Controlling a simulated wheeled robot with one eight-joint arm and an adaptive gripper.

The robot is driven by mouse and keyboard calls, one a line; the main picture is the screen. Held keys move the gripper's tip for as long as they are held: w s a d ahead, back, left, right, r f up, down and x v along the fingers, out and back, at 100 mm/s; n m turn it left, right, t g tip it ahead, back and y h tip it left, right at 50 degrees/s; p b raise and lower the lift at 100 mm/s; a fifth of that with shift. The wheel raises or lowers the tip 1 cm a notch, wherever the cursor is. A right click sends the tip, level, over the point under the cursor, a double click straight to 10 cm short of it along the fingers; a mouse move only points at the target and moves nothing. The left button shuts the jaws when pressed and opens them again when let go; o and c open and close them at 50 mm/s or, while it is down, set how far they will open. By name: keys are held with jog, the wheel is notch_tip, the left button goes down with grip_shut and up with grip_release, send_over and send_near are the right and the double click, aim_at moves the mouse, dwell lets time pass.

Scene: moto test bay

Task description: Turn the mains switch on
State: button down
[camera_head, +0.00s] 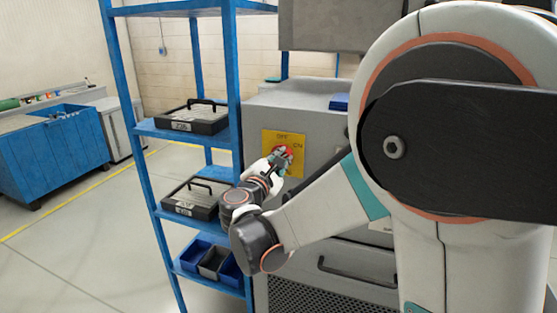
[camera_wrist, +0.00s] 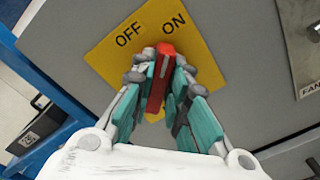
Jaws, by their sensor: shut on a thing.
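The mains switch has a red handle (camera_wrist: 161,72) on a yellow plate (camera_wrist: 98,56) marked OFF and ON. In the wrist view the handle's far end lies between the two words, somewhat nearer ON. My gripper (camera_wrist: 158,80) has its teal-padded fingers on both sides of the handle, shut on it. In the head view the yellow plate (camera_head: 270,141) is on the front of a grey cabinet (camera_head: 325,125), and my gripper (camera_head: 277,161) reaches it from below. The red handle (camera_head: 286,151) shows partly there; the fingers hide its lower part.
A blue shelf rack (camera_head: 234,95) stands close left of the cabinet, holding black cases (camera_head: 195,118) and small bins (camera_head: 212,262). A blue workbench (camera_head: 60,150) is at the far left. Floor between bench and rack is clear. A metal plate (camera_wrist: 302,40) sits right of the switch.

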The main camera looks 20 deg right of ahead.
jog(key=shift+s+d+f+m, duration=0.1)
jog(key=shift+f+m, duration=0.1)
jog(key=shift+m, duration=1.85)
jog(key=shift+d+f+m, duration=0.1)
jog(key=shift+f+m, duration=0.05)
jog(key=shift+m, duration=1.9)
jog(key=c, duration=1.6)
grip_release()
jog(key=shift+a, duration=0.1)
jog(key=shift+o, duration=0.2)
jog(key=shift+s, duration=0.1)
jog(key=v, duration=0.7)
jog(key=shift+s+a, duration=0.1)
jog(key=shift+a, duration=0.05)
